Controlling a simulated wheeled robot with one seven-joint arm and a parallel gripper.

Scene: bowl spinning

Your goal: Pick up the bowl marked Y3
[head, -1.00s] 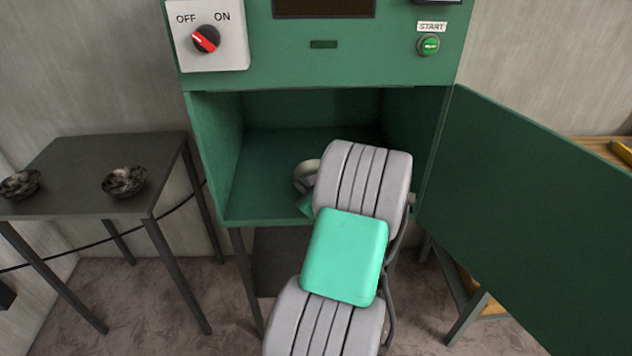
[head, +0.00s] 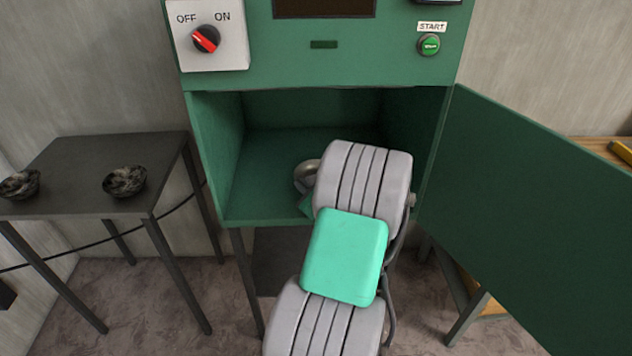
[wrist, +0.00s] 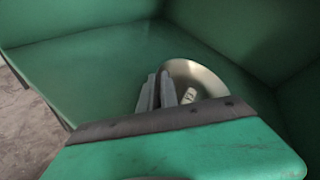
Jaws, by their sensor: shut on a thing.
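A shiny metal bowl (wrist: 205,78) sits inside the green cabinet in the wrist view. A small pale label (wrist: 190,95) shows on its inner side, but its marking is too small to read. My gripper (wrist: 160,80) is shut on the bowl's near left rim, its two grey fingers close together there. In the head view my arm covers the gripper, and only the bowl's left part (head: 305,178) shows beside my arm. I cannot tell whether the bowl is clear of the cabinet floor.
The green cabinet (head: 240,217) has its door (head: 530,220) swung open to the right. Above are an OFF/ON knob (head: 206,39) and a START button (head: 429,44). A dark table (head: 85,165) at left holds two dark bowls (head: 125,181). The cabinet floor left of the bowl is clear.

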